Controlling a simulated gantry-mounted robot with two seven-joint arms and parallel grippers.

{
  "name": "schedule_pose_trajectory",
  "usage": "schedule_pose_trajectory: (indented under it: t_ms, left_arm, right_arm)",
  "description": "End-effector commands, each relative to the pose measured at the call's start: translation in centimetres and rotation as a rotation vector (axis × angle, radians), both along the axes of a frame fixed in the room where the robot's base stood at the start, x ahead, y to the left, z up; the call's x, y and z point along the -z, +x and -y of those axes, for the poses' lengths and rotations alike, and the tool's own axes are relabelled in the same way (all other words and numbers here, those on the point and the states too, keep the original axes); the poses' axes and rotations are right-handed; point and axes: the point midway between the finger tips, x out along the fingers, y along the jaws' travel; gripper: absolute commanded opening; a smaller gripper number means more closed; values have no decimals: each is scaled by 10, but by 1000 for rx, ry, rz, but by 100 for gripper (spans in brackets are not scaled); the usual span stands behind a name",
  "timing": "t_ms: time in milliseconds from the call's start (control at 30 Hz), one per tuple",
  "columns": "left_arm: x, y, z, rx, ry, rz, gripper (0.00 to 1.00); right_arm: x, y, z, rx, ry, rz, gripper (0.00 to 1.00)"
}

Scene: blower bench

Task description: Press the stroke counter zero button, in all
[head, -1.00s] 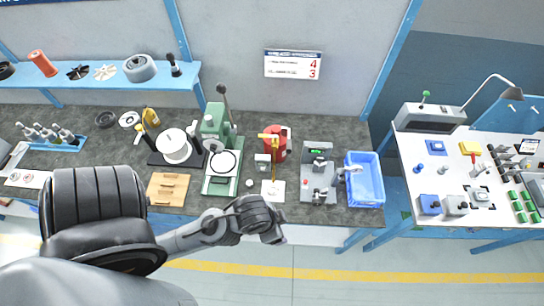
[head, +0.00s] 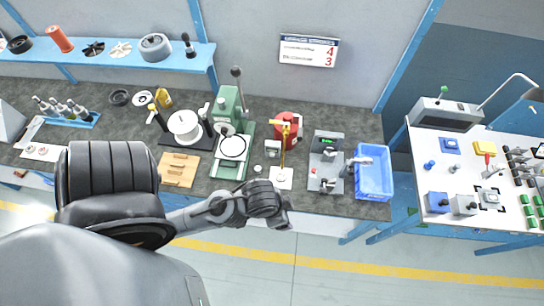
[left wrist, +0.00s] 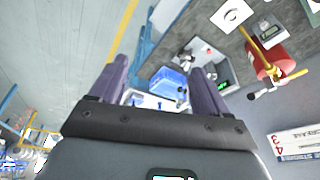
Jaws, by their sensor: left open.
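A grey bench unit (head: 327,165) has a small green-lit display (head: 327,140) and a red button (head: 313,171). A smaller grey box (head: 272,148) stands left of it, beside a red canister with a yellow lever (head: 286,128). I cannot tell which carries the stroke counter's zero button; labels are too small. My left gripper (head: 283,216) is over the bench's front edge, in front of and left of the unit, touching nothing. In the left wrist view its purple-grey fingers (left wrist: 160,82) are apart and empty. The green display (left wrist: 222,86) shows beyond them.
A blue bin (head: 373,172) stands right of the unit. A green press (head: 232,150) and wooden block (head: 179,169) stand to the left. A white side table (head: 430,180) holds blocks and fixtures. The floor in front is clear.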

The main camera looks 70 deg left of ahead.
Motion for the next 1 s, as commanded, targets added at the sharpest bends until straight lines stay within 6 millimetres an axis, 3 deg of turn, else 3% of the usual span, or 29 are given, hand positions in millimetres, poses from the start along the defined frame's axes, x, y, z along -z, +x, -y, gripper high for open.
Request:
schedule_pose_trajectory:
  t_ms: [67,500,1000]
  left_arm:
    - [0,0,0,0,0,0,66]
    - [0,0,0,0,0,0,0]
    - [0,0,0,0,0,0,0]
  right_arm:
    - [0,0,0,0,0,0,43]
    - [0,0,0,0,0,0,43]
    - [0,0,0,0,0,0,43]
